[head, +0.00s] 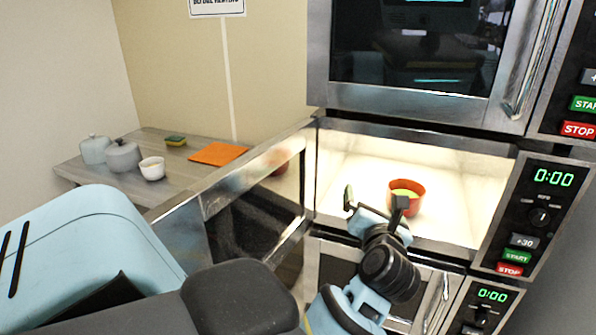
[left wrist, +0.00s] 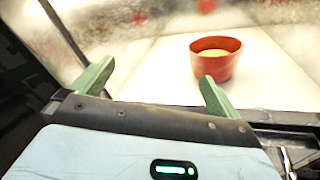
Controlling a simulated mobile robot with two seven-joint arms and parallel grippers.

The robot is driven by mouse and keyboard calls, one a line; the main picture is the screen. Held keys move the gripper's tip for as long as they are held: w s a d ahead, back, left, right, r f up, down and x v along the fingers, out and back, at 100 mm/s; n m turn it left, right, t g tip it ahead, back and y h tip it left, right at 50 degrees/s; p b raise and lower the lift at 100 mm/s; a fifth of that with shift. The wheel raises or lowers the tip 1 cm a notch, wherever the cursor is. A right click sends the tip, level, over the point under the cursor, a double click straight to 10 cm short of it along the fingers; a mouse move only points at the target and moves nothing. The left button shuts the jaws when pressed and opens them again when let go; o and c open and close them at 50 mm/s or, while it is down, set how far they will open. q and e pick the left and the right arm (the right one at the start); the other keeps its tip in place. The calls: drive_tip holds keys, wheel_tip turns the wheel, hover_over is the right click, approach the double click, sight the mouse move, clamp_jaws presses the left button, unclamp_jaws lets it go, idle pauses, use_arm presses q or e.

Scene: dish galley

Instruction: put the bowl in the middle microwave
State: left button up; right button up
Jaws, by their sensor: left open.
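A red bowl (head: 404,194) with something yellow-green in it stands upright on the floor of the lit middle microwave (head: 455,226). The microwave's door (head: 262,200) is swung open to the left. My left gripper (head: 374,204) is at the microwave's opening, in front of the bowl, open and empty. In the left wrist view the bowl (left wrist: 216,62) stands beyond the spread green fingertips (left wrist: 152,85), nearer the right one, with a gap between. My right gripper is not in view.
Another microwave (head: 420,100) is shut above, and one (head: 335,270) lies below. At left, a counter (head: 105,180) holds two lidded grey pots (head: 123,157), a white cup (head: 152,169), a sponge (head: 176,141) and an orange cloth (head: 217,154). The open door stands close to my arm.

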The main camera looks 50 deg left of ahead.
use_arm(q)
drive_tip(key=s+d+f+m+t+h, duration=0.2)
drive_tip(key=s+d+f+m+h, duration=0.4)
drive_tip(key=m, duration=0.5)
drive_tip(key=s+d+f+m+t+h, duration=0.2)
drive_tip(key=d+f+m+t+h, duration=0.15)
drive_tip(key=f+m, duration=0.5)
drive_tip(key=s+d+f+m+t+h, duration=0.2)
drive_tip(key=s+d+f+m+h, duration=0.3)
drive_tip(key=m, duration=0.7)
drive_tip(key=s+d+f+m+g, duration=0.1)
drive_tip(key=s+f+m+g, duration=0.9)
drive_tip(key=s+f, duration=0.9)
drive_tip(key=shift+s+d+f+m, duration=0.2)
drive_tip(key=shift+d+f+m, duration=0.2)
drive_tip(key=shift+m, duration=0.05)
